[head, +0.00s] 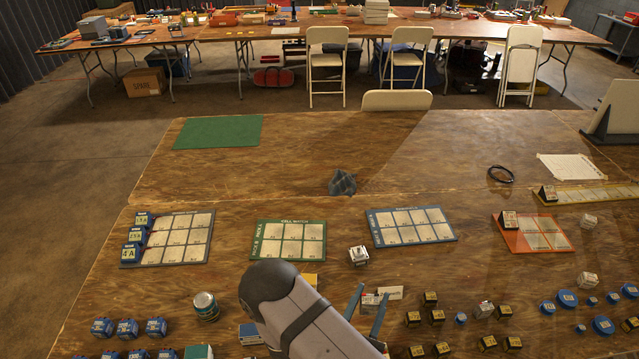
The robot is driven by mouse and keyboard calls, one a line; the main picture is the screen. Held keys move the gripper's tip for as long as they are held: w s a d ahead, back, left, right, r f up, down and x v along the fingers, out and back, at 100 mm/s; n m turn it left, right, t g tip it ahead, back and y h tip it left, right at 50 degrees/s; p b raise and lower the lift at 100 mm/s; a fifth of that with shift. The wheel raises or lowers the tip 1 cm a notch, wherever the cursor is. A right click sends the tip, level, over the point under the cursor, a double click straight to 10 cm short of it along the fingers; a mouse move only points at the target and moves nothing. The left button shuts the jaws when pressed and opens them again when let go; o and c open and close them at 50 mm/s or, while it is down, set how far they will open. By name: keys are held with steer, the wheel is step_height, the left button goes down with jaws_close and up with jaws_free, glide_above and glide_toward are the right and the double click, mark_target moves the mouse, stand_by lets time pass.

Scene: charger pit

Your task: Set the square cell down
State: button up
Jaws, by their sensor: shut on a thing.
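My gripper (368,309) reaches in from the bottom middle of the head view, with its two blue fingers pointing away from me. It is shut on a small pale grey square cell (370,299), which shows between the fingers. I cannot tell whether the cell touches the table. A similar whitish cell (358,255) stands on the wood just beyond the fingers. The green-edged board with pale squares (290,240) lies beyond and to the left, and a blue-edged board (411,226) lies beyond and to the right.
Several black-and-yellow blocks (430,298) stand right of my gripper. A tin can (206,306) and blue blocks (156,327) stand to the left. A grey board (180,237) and an orange board (533,233) lie farther out. Bare wood lies behind the boards, around a dark lump (342,183).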

mark_target(373, 308)
steer(key=shift+f, duration=0.1)
steer(key=shift+m+g+h, duration=0.3)
steer(key=shift+m+h, duration=0.1)
steer(key=shift+h, duration=0.2)
steer(key=f+b, duration=0.1)
steer(key=b, duration=0.1)
steer(key=d+f+b, duration=0.1)
steer(key=f+b, duration=0.2)
steer(key=b, duration=0.1)
steer(key=shift+w+d+f, duration=0.25)
steer(key=shift+w+f, duration=0.1)
steer(key=shift+f, duration=0.05)
steer(key=w+d+f+m+g+h+b, duration=0.25)
steer(key=w+d+b, duration=0.4)
steer(key=b, duration=1.95)
steer(key=w+a+r+n+t+y+b, duration=0.2)
steer(key=w+r+b, duration=0.2)
steer(key=r+b, duration=0.2)
steer(key=w+a+f+n+t+y+b, duration=0.1)
steer(key=w+a+f+n+t+y, duration=0.1)
steer(key=f, duration=0.9)
steer(key=shift+w+a+f+y, duration=0.25)
steer(key=shift+w+a+y, duration=0.4)
steer(key=shift+w+a, duration=0.75)
